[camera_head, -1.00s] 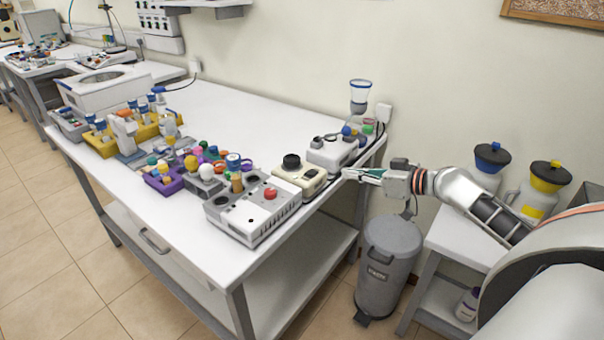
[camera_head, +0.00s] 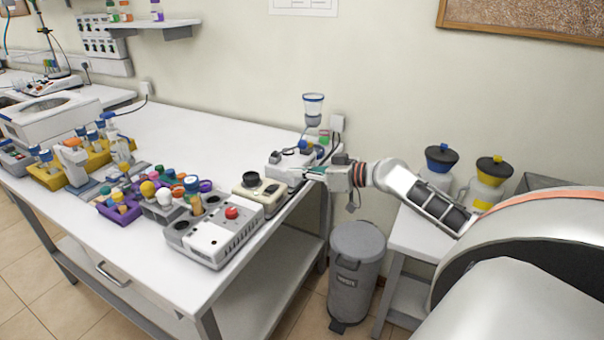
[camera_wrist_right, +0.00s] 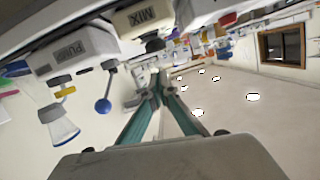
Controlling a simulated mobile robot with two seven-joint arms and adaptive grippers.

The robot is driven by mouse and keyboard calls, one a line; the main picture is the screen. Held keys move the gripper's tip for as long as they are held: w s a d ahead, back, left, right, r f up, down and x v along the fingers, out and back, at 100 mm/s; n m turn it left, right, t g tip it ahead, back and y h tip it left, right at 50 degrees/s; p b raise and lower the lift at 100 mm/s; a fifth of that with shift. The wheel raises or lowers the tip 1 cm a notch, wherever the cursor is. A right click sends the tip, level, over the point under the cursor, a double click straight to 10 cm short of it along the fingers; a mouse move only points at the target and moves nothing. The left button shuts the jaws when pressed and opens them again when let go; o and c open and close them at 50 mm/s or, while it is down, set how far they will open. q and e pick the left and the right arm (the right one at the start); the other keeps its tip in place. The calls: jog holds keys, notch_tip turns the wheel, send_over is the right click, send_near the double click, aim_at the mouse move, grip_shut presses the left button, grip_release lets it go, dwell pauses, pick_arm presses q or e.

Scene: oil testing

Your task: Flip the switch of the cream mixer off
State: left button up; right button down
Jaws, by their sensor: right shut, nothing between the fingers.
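The cream mixer (camera_head: 270,196) is a small cream box with a black round knob on top, near the right end of the white bench. In the right wrist view its front (camera_wrist_right: 143,19) reads MIX. Its switch is too small to make out. My right gripper (camera_head: 296,170) is shut and empty. Its teal fingers show in front of the white pump box (camera_head: 281,171), above and to the right of the mixer. In the right wrist view the fingertips (camera_wrist_right: 165,92) are together, below the mixer in the picture and apart from it. My left gripper is out of view.
The pump box also shows in the right wrist view (camera_wrist_right: 80,50). A white unit with a red button (camera_head: 205,240) stands left of the mixer. Small bottles and coloured holders fill the bench further left. A grey bin (camera_head: 357,270) stands by the bench's right end.

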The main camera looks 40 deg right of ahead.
send_over(277, 193)
jog(key=shift+w+d+f+p, duration=0.15)
jog(key=shift+f+p, duration=0.3)
jog(key=shift+f, duration=0.2)
notch_tip(277, 193, down, 3)
jog(key=shift+r, duration=0.1)
jog(key=shift+s+f, duration=0.2)
jog(key=shift+f, duration=0.5)
